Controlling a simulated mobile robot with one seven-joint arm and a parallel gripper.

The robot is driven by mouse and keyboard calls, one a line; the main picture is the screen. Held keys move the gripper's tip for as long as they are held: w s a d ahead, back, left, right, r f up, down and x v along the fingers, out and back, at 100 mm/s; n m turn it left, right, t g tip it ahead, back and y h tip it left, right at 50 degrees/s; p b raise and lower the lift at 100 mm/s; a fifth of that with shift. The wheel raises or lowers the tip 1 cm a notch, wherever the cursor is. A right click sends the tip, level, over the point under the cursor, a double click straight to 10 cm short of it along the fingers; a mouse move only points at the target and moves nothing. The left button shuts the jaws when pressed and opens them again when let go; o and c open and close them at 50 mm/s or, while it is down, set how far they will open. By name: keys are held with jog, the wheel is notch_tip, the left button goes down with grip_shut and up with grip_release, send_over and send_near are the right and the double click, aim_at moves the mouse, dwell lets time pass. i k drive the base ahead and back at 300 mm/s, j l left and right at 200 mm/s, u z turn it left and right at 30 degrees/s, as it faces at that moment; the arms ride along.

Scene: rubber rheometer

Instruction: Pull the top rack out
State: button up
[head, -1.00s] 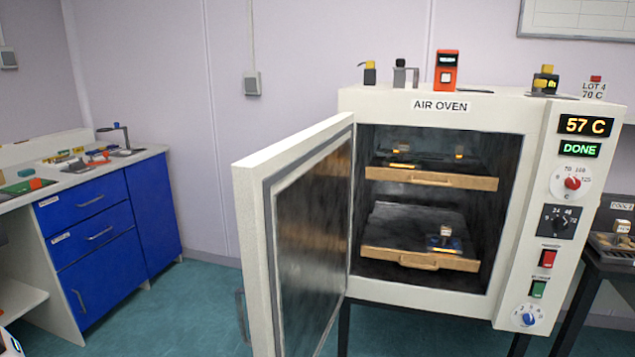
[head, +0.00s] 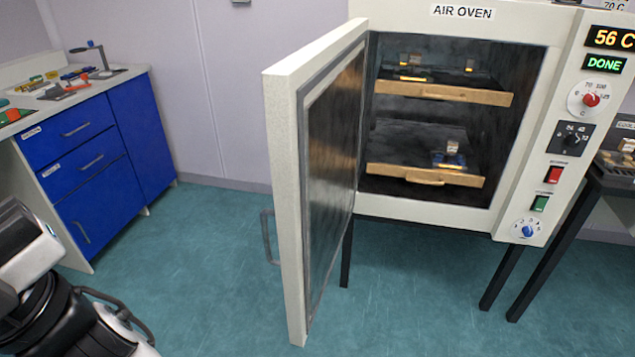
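The air oven (head: 400,25) stands with its door (head: 285,200) swung open to the left. Inside, the top rack (head: 443,93) has a wooden front edge with a handle and bears small items toward its back. The lower rack (head: 425,176) also has a wooden front with a handle and carries a small block on a blue piece. Both racks sit within the oven opening. Part of my arm (head: 70,295) shows at the lower left, left of the open door and apart from the racks. My gripper's fingers cannot be made out.
The open door stands between my arm and the oven opening. Blue cabinets (head: 100,160) with a cluttered worktop are at the left. A dark table (head: 610,180) with items stands at the right. The floor (head: 215,260) before the oven is clear.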

aim_at(450, 87)
jog(key=i+j+z, duration=0.15)
jog(key=j+z, duration=0.25)
jog(key=j, duration=0.5)
jog(key=j+z, duration=0.35)
jog(key=j, duration=0.55)
jog(key=i, duration=0.45)
jog(key=k+l, duration=0.1)
jog(key=l, duration=0.3)
jog(key=k+l, duration=0.1)
jog(key=l, duration=0.3)
jog(key=k+l, duration=0.1)
jog(key=l, duration=0.8)
jog(key=i+l+u, duration=0.1)
jog(key=l, duration=0.35)
jog(key=i, duration=0.35)
